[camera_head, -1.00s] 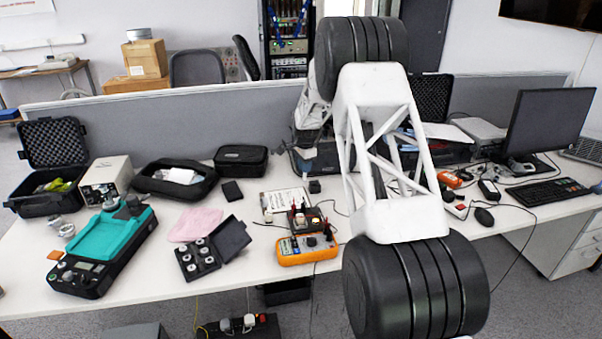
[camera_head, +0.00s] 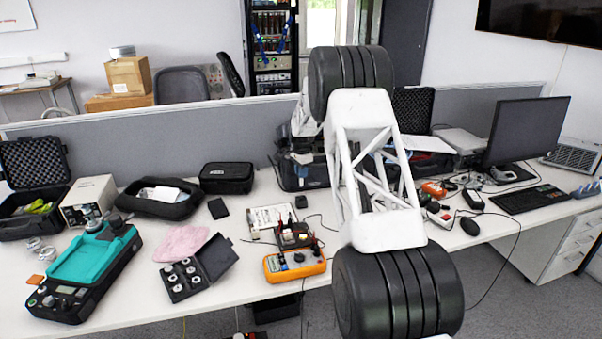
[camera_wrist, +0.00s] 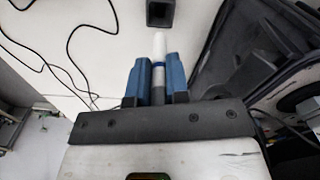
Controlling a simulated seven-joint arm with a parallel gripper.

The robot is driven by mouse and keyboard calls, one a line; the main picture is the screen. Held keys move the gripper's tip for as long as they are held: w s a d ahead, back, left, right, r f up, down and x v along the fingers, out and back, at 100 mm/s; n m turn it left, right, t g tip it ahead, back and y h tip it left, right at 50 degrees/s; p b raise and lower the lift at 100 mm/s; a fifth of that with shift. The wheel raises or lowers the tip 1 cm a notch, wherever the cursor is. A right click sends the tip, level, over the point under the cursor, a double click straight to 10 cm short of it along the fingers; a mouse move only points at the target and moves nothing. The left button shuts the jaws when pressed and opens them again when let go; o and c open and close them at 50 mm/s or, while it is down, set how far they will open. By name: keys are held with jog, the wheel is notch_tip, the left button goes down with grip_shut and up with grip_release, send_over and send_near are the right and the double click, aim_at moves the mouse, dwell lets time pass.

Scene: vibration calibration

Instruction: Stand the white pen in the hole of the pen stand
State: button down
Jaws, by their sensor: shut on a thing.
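In the wrist view, my gripper (camera_wrist: 158,78) has two blue fingers closed on the white pen (camera_wrist: 159,44). The pen has a blue band and a grey lower part between the fingers; its white end points away from my wrist, past the fingertips. A small dark square block with an opening, which looks like the pen stand (camera_wrist: 160,13), sits on the white desk at the top edge, partly cut off. The pen's white end is apart from it in the picture.
In the wrist view, a dark open case (camera_wrist: 235,60) lies close on the right and black cables (camera_wrist: 75,40) on the left. In the head view, the desk holds an orange multimeter (camera_head: 295,265), a teal device (camera_head: 90,262), a monitor (camera_head: 527,130) and a keyboard (camera_head: 530,198).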

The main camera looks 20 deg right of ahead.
aim_at(301, 185)
jog(key=shift+f, duration=0.1)
jog(key=shift+f, duration=2.25)
jog(key=shift+f, duration=2.2)
dwell(1.4)
jog(key=c, duration=0.6)
grip_release()
jog(key=shift+r, duration=0.15)
jog(key=shift+r, duration=3.9)
